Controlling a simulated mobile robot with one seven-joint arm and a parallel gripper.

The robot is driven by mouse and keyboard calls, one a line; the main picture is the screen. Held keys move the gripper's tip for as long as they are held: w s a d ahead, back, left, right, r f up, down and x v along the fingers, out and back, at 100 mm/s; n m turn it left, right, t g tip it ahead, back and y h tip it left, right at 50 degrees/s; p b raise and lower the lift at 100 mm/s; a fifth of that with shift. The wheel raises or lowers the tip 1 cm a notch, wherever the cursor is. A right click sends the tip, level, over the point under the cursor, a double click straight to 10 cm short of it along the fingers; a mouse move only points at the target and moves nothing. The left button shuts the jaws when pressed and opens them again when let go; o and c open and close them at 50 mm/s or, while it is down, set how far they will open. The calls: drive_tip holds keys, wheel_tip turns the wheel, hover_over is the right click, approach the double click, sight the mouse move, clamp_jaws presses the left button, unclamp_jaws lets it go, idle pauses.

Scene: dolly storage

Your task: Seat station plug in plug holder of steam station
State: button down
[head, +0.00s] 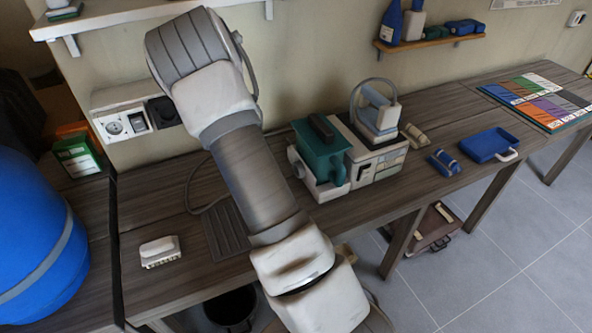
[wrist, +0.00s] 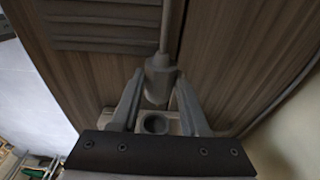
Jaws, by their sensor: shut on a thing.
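The steam station (head: 340,160) stands on the bench in the head view, with a teal tank and an iron on top. In the wrist view my gripper (wrist: 160,106) is shut on the grey station plug (wrist: 160,80), its two fingers on either side of the plug. A grey stem runs upward from the plug. A pale part with a dark round hole (wrist: 155,125) shows between the fingers; it looks like the plug holder. I cannot tell whether the plug touches it. My gripper does not show in the head view, where my arm covers the middle of the bench.
A dark ribbed mat (head: 222,236) and a white block (head: 160,251) lie on the bench left of my arm. A wall socket panel (head: 134,116) is behind. A blue tray (head: 492,145) and small blue bottles (head: 443,162) lie right of the station.

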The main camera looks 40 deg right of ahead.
drive_tip(key=shift+s+d+b, duration=0.1)
drive_tip(key=shift+s+d, duration=0.05)
drive_tip(key=shift+d, duration=0.75)
drive_tip(key=shift+s+d+b, duration=0.1)
drive_tip(key=shift+s+d, duration=0.1)
drive_tip(key=shift+d, duration=0.7)
drive_tip(key=shift+s+d+b, duration=0.1)
drive_tip(key=shift+s+d, duration=0.05)
drive_tip(key=shift+d, duration=0.75)
drive_tip(key=c, duration=1)
unclamp_jaws()
clamp_jaws()
